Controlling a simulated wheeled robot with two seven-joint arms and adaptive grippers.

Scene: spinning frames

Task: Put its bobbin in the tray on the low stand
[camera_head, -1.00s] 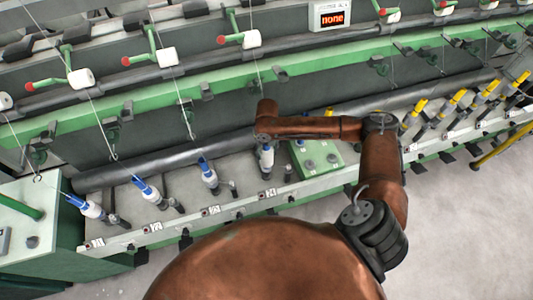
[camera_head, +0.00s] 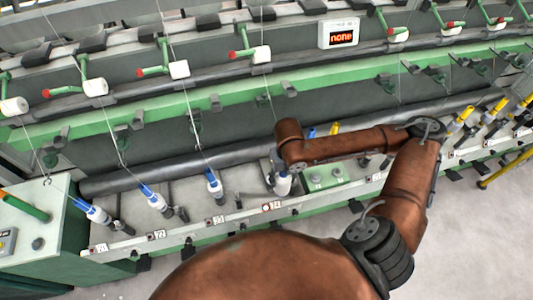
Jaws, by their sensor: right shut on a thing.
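My right arm reaches in from the lower right and its wrist bends down over the spindle row. The right gripper (camera_head: 284,169) is mostly hidden under that wrist. It is shut on a white bobbin (camera_head: 283,185), whose lower part shows below the wrist, beside the green box. Other white bobbins with blue tops stand tilted to the left, the closest one here (camera_head: 214,185). A green box (camera_head: 330,178) with round pegs on top sits just right of the held bobbin, partly behind my forearm. I cannot make out a separate tray or low stand. My left gripper is not in view.
The grey spindle rail (camera_head: 200,232) carries number labels along the front. Yellow-topped bobbins (camera_head: 461,119) stand at the right. Thin threads hang from the upper bobbins (camera_head: 180,69). The grey floor (camera_head: 480,225) is open at lower right.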

